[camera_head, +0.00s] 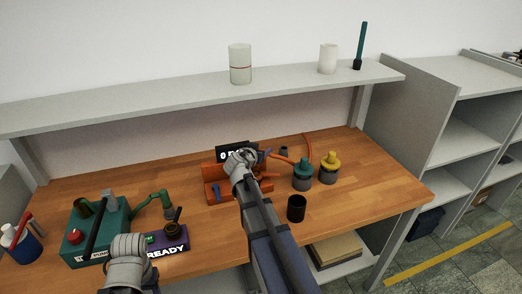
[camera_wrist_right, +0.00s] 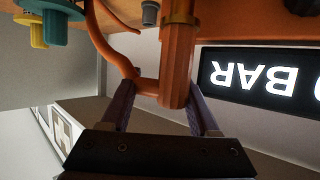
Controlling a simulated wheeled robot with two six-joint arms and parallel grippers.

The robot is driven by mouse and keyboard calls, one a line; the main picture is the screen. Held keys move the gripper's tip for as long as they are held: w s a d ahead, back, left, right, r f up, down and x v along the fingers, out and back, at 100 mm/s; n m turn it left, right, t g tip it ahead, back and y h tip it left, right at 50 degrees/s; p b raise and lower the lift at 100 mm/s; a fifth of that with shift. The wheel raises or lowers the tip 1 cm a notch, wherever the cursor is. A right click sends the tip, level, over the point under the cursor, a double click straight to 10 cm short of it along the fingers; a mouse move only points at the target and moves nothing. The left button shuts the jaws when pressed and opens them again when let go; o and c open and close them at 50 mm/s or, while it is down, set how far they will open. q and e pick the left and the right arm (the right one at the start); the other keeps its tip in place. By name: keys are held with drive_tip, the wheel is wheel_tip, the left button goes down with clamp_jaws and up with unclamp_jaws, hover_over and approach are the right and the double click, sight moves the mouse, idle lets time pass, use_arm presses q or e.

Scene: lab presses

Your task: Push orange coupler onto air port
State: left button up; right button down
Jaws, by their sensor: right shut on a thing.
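The orange coupler (camera_wrist_right: 177,65) is a ribbed cylinder with a brass-coloured ring at one end. An orange hose (camera_wrist_right: 115,45) joins its side in the right wrist view. My right gripper (camera_wrist_right: 160,92) is shut on the coupler's hose end, with a purple finger on each side. In the head view my right gripper (camera_head: 264,155) is beside the orange stand (camera_head: 228,190), and my arm hides part of it. The air port cannot be made out clearly, nor whether the coupler touches it. My left wrist shows at the bottom left; its gripper is not visible.
A display (camera_head: 224,155) reads "BAR" in the right wrist view. Green-topped (camera_head: 302,172) and yellow-topped (camera_head: 329,165) grey cylinders and a black cup (camera_head: 296,208) stand right of my arm. A green machine (camera_head: 88,232) is at left. The table's right front is clear.

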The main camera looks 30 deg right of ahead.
drive_tip(key=shift+f+b, duration=1.65)
drive_tip(key=shift+b, duration=0.05)
idle(0.4)
drive_tip(key=shift+c, duration=0.3)
unclamp_jaws()
drive_tip(key=shift+a+r, duration=0.1)
drive_tip(key=shift+s+a+r+p, duration=0.2)
drive_tip(key=shift+s+a+p, duration=0.15)
drive_tip(key=shift+a+p, duration=0.05)
drive_tip(key=p+v, duration=0.2)
drive_tip(key=v, duration=0.4)
drive_tip(key=shift+s, duration=0.25)
drive_tip(key=shift+a, duration=0.1)
